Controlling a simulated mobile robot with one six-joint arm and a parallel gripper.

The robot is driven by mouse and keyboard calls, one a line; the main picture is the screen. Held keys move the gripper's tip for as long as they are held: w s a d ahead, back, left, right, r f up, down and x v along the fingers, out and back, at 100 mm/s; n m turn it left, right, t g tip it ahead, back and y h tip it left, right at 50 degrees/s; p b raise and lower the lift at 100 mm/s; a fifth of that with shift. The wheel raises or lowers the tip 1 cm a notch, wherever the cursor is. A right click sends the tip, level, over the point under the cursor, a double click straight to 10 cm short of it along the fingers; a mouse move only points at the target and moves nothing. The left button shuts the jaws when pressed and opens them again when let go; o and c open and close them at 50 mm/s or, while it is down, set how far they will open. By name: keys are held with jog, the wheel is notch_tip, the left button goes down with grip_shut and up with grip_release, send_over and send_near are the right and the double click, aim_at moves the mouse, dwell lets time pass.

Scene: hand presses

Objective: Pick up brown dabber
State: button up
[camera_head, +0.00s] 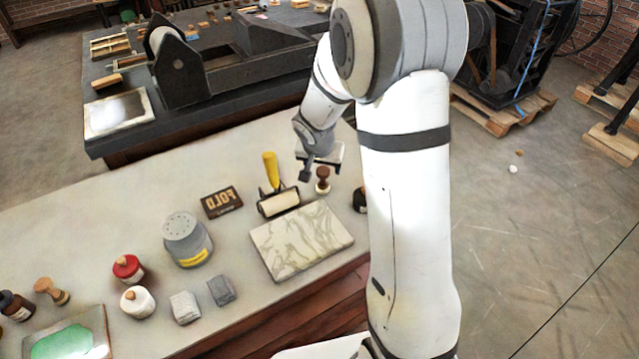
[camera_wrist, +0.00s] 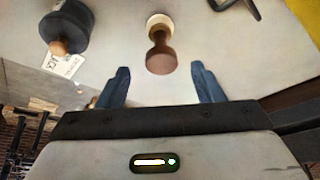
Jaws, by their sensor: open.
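The brown dabber (camera_head: 323,181) stands upright on the light bench top, right of the roller. It has a dark brown knob and a pale base. In the wrist view the brown dabber (camera_wrist: 160,60) lies in line with the gap between the fingers, just beyond their tips. My gripper (camera_head: 306,172) is just left of the dabber in the head view. In the wrist view my gripper (camera_wrist: 159,84) has its two blue fingers spread apart with nothing between them.
A roller with a yellow handle (camera_head: 270,170) lies left of the dabber. A marbled slab (camera_head: 302,241) lies in front. A dark bottle (camera_head: 360,200), partly hidden by my arm, stands right; a dark corked jar (camera_wrist: 68,25) shows in the wrist view. A FOLD block (camera_head: 221,202) lies further left.

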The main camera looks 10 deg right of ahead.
aim_at(323, 172)
jog(key=x, duration=0.5)
jog(key=shift+s+a, duration=0.15)
jog(key=shift+s, duration=0.05)
jog(key=shift+c, duration=0.4)
jog(key=c, duration=1)
